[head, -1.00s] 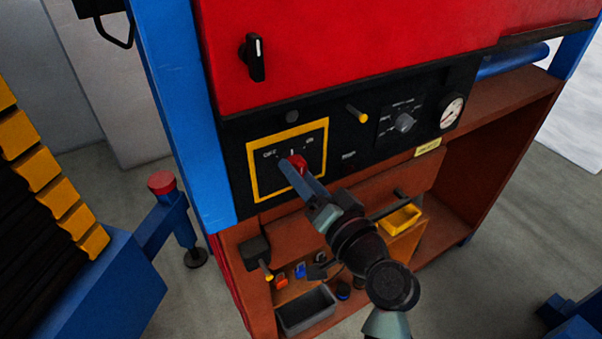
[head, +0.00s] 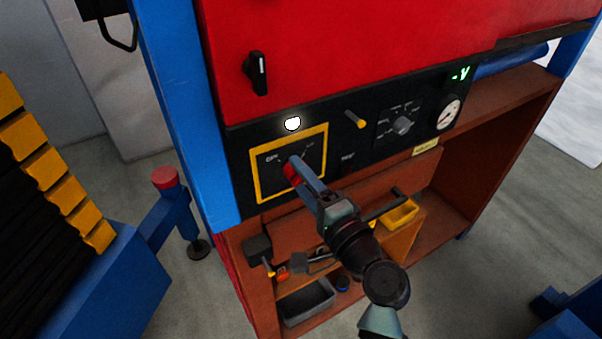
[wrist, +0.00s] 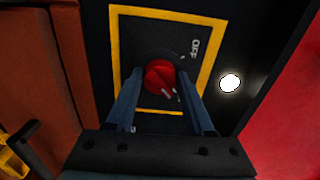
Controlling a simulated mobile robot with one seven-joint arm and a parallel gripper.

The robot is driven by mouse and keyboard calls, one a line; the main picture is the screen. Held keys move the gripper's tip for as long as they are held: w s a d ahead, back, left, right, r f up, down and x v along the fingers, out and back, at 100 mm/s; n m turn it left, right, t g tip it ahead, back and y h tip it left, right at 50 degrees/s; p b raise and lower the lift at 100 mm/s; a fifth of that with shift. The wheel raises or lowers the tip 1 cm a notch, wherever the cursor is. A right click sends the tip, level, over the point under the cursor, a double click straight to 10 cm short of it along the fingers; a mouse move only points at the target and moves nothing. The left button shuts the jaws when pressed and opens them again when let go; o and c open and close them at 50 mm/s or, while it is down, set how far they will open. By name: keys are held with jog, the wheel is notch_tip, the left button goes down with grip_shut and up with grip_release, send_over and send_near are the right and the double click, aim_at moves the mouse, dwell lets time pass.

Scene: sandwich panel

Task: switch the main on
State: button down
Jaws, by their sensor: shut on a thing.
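The main switch is a red knob (head: 292,172) on a black panel (head: 240,158), inside a yellow square frame (head: 257,175). The wrist view shows the red knob (wrist: 159,77) between the two blue fingers of my gripper (wrist: 162,98), with an OFF label (wrist: 194,48) near it. My gripper (head: 301,172) is shut on the knob; in the head view the fingers partly hide it. A round white lamp (head: 292,124) above the frame is lit, and it also shows in the wrist view (wrist: 230,83). A green display (head: 460,74) at the panel's upper right is lit.
A yellow-tipped lever (head: 356,120), a grey selector knob (head: 403,125) and a gauge (head: 447,114) sit right of the switch. A black handle (head: 258,73) is on the red cover above. Below is a brown shelf with a grey bin (head: 306,302) and a yellow tray (head: 400,214).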

jog(key=shift+m, duration=0.3)
jog(key=shift+c, duration=1.4)
grip_release()
jog(key=b+v, duration=0.3)
jog(key=v, duration=1)
